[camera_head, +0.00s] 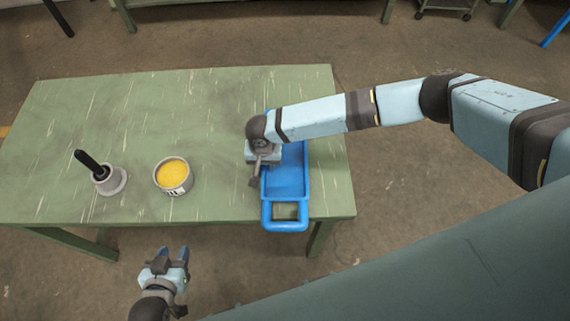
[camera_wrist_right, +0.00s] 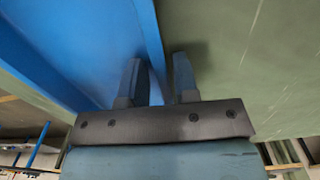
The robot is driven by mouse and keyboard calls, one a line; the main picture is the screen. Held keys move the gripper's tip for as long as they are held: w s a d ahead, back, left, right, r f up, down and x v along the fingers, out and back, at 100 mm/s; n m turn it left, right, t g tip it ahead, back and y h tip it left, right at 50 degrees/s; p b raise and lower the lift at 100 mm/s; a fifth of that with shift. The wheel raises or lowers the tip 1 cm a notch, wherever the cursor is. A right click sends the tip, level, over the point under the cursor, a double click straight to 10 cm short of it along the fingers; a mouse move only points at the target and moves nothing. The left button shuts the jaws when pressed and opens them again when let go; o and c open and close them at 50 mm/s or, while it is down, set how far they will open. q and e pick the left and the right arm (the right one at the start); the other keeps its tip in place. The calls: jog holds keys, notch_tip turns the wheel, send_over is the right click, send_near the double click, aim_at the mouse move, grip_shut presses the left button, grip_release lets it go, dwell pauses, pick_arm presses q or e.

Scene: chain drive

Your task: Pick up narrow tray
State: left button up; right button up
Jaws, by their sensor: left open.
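The narrow tray (camera_head: 288,182) is blue, with a loop handle at its near end that reaches past the table's front edge. It lies at the right end of the green table. My right gripper (camera_head: 256,182) is at the tray's left long side, and the arm hides the tray's far part. In the right wrist view, my right gripper's fingers (camera_wrist_right: 158,80) are apart, one on each side of the tray wall (camera_wrist_right: 148,35). A gap shows beside the wall. My left gripper (camera_head: 170,254) is open and empty, in front of the table's near edge.
On the green table (camera_head: 215,105), a round tin (camera_head: 173,176) with yellow contents stands left of the tray. A grey holder with a black-handled tool (camera_head: 108,178) stands further left. The back of the table is clear.

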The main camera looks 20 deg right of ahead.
grip_shut()
dwell(1.1)
jog(key=shift+w+r, duration=0.15)
